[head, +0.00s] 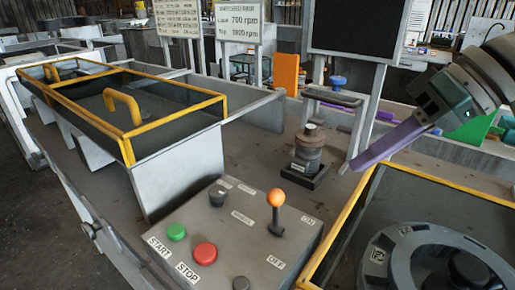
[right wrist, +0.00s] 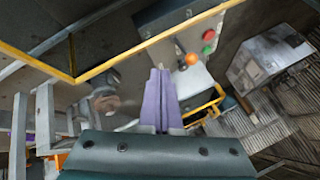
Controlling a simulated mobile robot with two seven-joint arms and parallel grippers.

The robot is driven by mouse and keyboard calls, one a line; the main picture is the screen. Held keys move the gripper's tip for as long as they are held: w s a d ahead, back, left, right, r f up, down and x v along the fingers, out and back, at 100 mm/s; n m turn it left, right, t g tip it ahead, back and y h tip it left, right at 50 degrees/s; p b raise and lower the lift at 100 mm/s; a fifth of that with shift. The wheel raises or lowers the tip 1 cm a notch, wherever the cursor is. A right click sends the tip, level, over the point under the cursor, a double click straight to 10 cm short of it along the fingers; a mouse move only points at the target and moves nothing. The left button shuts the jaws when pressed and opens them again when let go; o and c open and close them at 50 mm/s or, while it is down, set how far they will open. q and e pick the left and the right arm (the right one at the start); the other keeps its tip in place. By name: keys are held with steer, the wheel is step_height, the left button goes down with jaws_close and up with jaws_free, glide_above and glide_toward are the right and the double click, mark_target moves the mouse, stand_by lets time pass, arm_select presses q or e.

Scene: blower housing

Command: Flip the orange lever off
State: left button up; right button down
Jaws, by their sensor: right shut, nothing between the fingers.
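The orange lever (head: 276,203) stands on a grey control panel (head: 215,245), its ball knob on a dark stem that rises from a base beside the OFF and ON labels. The knob leans toward the far side of the panel. It also shows in the right wrist view (right wrist: 190,59), beyond the fingertips. My right gripper (head: 352,167) comes in from the upper right with its purple fingers shut and empty, above and to the right of the lever, apart from it. The shut fingers also show in the right wrist view (right wrist: 160,75). My left gripper is not in view.
A green START button (head: 176,232), a red STOP button (head: 204,254) and a black knob (head: 217,196) sit near the lever. A yellow-edged frame (head: 340,222) around a round housing (head: 436,262) stands right of the panel. A dark cylinder (head: 308,150) stands behind.

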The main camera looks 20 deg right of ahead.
mark_target(275, 212)
steer(key=x, duration=0.7)
steer(key=shift+w+a+f, duration=0.1)
steer(key=shift+a+f, duration=0.05)
steer(key=shift+a, duration=0.05)
steer(key=shift+a+r+p, duration=0.2)
steer(key=shift+a+p, duration=0.25)
steer(key=shift+a, duration=0.15)
steer(key=shift+a+r+p, duration=0.25)
steer(key=shift+a+p, duration=0.15)
steer(key=shift+a, duration=0.85)
